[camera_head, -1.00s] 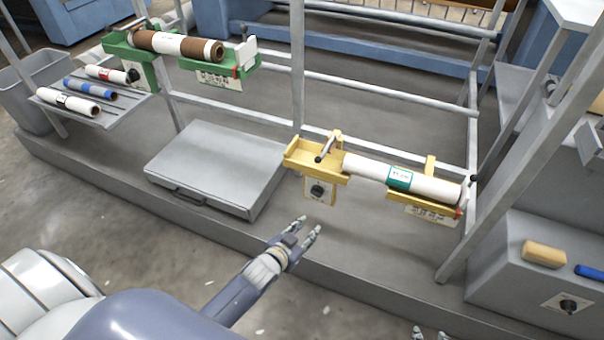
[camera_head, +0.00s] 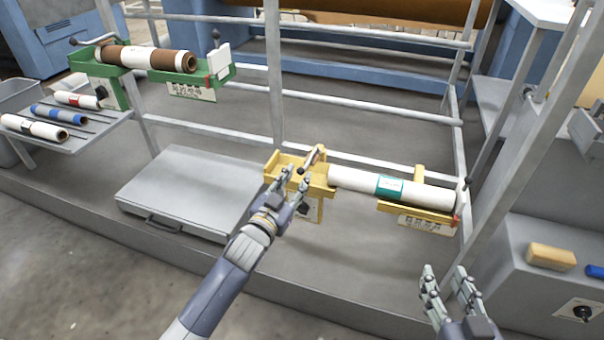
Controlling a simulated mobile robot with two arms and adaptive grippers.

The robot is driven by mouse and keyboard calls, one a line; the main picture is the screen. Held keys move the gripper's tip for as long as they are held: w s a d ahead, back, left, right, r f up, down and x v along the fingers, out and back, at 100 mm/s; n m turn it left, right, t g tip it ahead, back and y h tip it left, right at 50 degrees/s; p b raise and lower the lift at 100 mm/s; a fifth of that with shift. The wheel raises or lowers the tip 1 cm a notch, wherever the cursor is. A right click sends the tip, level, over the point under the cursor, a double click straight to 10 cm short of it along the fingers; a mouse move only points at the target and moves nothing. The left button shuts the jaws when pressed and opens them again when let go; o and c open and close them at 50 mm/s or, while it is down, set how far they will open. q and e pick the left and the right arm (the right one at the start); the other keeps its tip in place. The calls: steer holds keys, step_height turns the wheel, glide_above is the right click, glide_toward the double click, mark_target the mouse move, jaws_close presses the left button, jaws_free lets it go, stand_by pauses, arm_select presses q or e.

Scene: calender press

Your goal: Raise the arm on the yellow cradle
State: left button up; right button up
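The yellow cradle (camera_head: 417,209) stands right of centre on the press frame, in two brackets. It holds a white roll (camera_head: 352,180) with a green label. A short grey arm (camera_head: 312,157) sits at the left bracket, by the roll's left end. It looks low and slanted. My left gripper (camera_head: 296,173) is in front of the left bracket, just below and left of this arm, with its fingers apart and nothing between them. It hides part of the bracket; contact cannot be told. My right gripper (camera_head: 446,270) is open and empty, below the right bracket.
A green cradle (camera_head: 223,76) with a brown and white roll (camera_head: 150,57) is at upper left. A rack (camera_head: 98,126) of small rolls stands left, a grey case (camera_head: 180,190) in the middle. Upright posts (camera_head: 272,70) flank the yellow cradle. A grey box with a tan block (camera_head: 551,256) is right.

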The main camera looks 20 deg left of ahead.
mark_target(302, 171)
arm_select(q)
steer(key=w, duration=0.2)
steer(key=w+b, duration=0.1)
steer(key=shift+w+d, duration=0.3)
steer(key=shift+w, duration=0.45)
arm_select(e)
step_height(302, 171, up, 6)
steer(key=w+a+t+y, duration=0.1)
steer(key=t, duration=0.2)
steer(key=shift+a, duration=0.1)
arm_select(q)
jaws_close()
